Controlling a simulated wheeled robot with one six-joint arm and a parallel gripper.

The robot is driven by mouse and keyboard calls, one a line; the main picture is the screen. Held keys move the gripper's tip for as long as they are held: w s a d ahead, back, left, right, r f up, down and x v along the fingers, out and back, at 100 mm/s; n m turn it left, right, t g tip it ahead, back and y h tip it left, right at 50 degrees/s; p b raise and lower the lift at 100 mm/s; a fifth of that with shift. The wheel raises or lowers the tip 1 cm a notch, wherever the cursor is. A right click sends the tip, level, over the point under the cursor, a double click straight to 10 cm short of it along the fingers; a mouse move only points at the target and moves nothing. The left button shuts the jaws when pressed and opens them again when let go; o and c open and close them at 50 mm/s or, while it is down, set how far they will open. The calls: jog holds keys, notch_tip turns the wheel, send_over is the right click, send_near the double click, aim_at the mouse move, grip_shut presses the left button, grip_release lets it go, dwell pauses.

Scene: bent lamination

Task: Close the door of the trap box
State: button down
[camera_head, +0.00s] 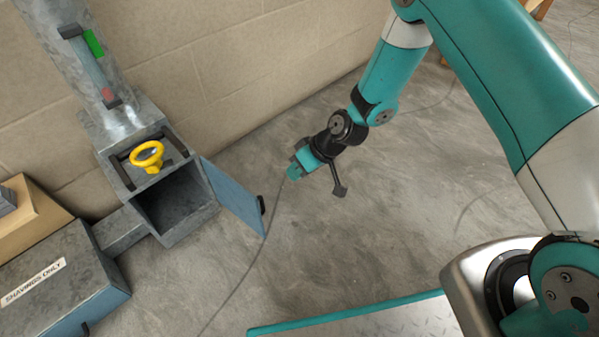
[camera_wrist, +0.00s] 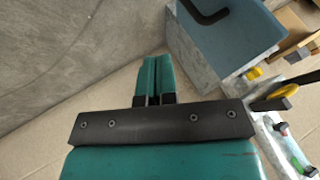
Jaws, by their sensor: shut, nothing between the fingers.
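The trap box (camera_head: 207,222) is a grey metal box low on the duct by the wall, with a dark open front. Its blue door (camera_head: 233,195) stands open, swung out to the right, with a black handle (camera_head: 262,205) near its free edge. In the wrist view the blue door (camera_wrist: 232,42) shows at upper right with its black handle (camera_wrist: 204,14). My gripper (camera_head: 293,173) is shut and empty, to the right of the door and apart from it in the head view. The shut teal fingers (camera_wrist: 155,75) show in the middle of the wrist view.
A yellow ring handle (camera_head: 147,156) sits on top of the box. A grey bin marked "SHAVINGS ONLY" (camera_head: 95,285) and a cardboard box (camera_head: 32,215) stand at left. The tan wall (camera_head: 225,70) runs behind.

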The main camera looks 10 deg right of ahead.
jog(key=s+a+f+b, duration=0.1)
jog(key=a+f+b, duration=0.3)
jog(key=a+b, duration=0.1)
jog(key=shift+s+a+f, duration=0.15)
jog(key=shift+s+a, duration=0.05)
jog(key=shift+a, duration=0.65)
jog(key=shift+s+a, duration=0.1)
